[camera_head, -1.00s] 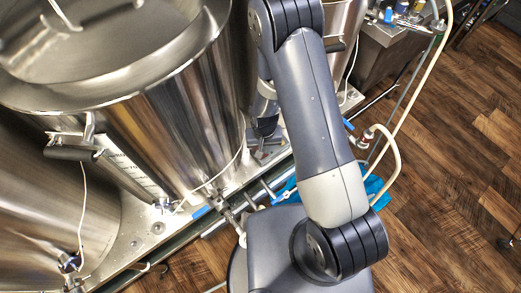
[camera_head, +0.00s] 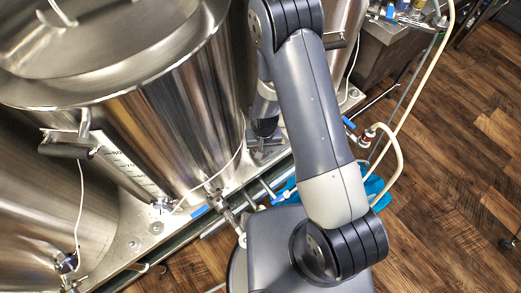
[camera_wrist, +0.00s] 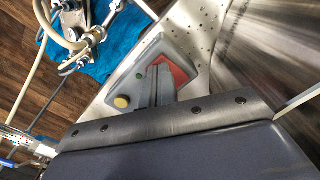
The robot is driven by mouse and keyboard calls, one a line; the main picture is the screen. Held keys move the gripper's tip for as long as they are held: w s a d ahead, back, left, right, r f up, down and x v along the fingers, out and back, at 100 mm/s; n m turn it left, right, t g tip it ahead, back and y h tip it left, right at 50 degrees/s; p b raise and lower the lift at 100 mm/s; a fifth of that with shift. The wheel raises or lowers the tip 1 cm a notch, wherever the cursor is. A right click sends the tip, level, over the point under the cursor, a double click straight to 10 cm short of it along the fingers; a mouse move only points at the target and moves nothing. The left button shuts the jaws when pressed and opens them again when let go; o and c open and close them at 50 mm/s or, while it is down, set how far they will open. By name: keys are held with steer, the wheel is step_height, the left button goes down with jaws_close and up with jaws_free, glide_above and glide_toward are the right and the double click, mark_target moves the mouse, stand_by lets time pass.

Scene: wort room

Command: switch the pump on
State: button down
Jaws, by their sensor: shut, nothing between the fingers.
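A grey control box (camera_wrist: 146,54) with a red panel (camera_wrist: 182,70), a round yellow button (camera_wrist: 121,102) and a small green spot (camera_wrist: 139,74) shows in the wrist view, fixed on a pale perforated metal plate. My gripper (camera_wrist: 159,72) is shut and empty. Its fingers lie over the middle of the box in the picture, between the red panel and the yellow button, and hide part of its face. I cannot tell whether they touch it.
A large steel kettle (camera_head: 170,120) stands left of my arm, with another behind it. Hoses and valve fittings (camera_wrist: 92,35) run near a blue cloth (camera_wrist: 115,45). A pale hose (camera_head: 397,155) loops at the right.

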steer(key=shift+f, duration=0.25)
steer(key=shift+r, duration=0.15)
steer(key=shift+r+p, duration=1.6)
steer(key=shift+r, duration=1.35)
